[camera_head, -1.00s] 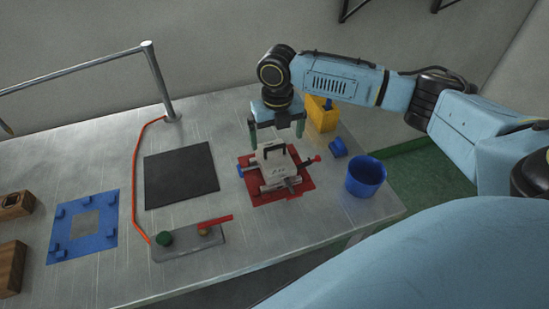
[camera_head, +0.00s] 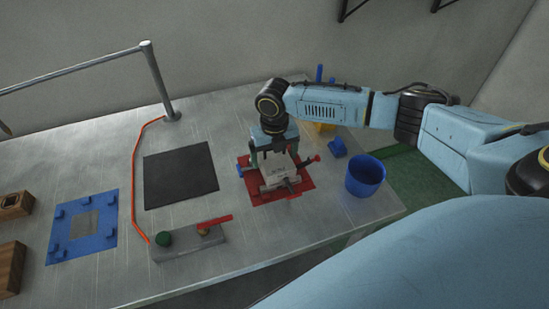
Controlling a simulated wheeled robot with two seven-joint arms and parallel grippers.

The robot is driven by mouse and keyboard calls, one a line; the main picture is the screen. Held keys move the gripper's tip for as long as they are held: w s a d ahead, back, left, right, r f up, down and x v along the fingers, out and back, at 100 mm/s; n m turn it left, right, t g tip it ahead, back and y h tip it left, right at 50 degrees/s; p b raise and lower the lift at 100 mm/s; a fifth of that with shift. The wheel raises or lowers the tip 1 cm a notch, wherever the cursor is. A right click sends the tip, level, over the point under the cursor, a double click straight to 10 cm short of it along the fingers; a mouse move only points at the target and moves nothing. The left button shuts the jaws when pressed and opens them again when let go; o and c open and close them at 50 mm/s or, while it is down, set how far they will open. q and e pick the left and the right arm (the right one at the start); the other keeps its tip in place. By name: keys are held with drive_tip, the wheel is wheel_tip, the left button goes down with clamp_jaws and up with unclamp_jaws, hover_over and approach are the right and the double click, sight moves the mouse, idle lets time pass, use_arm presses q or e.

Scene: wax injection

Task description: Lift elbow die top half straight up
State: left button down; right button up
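The elbow die (camera_head: 279,174) is a light grey block on a red base plate (camera_head: 262,198) at the right part of the table. Its top half carries a dark handle, which the gripper now mostly hides. My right gripper (camera_head: 275,158) points down over the die, its green-tipped fingers at the level of the die's top. The fingers look apart, one on the left side and one toward the right. I cannot tell whether they touch the handle. The die halves look closed together. My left gripper is not in view.
A blue cup (camera_head: 365,177) stands right of the die, with a small blue piece (camera_head: 338,148) behind it. A yellow container (camera_head: 322,127) is partly hidden behind my arm. A black mat (camera_head: 180,175), a grey switch box (camera_head: 190,242) and a blue frame (camera_head: 84,246) lie to the left.

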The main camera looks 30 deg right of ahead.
drive_tip(key=shift+w+r, duration=0.1)
drive_tip(key=c, duration=1.4)
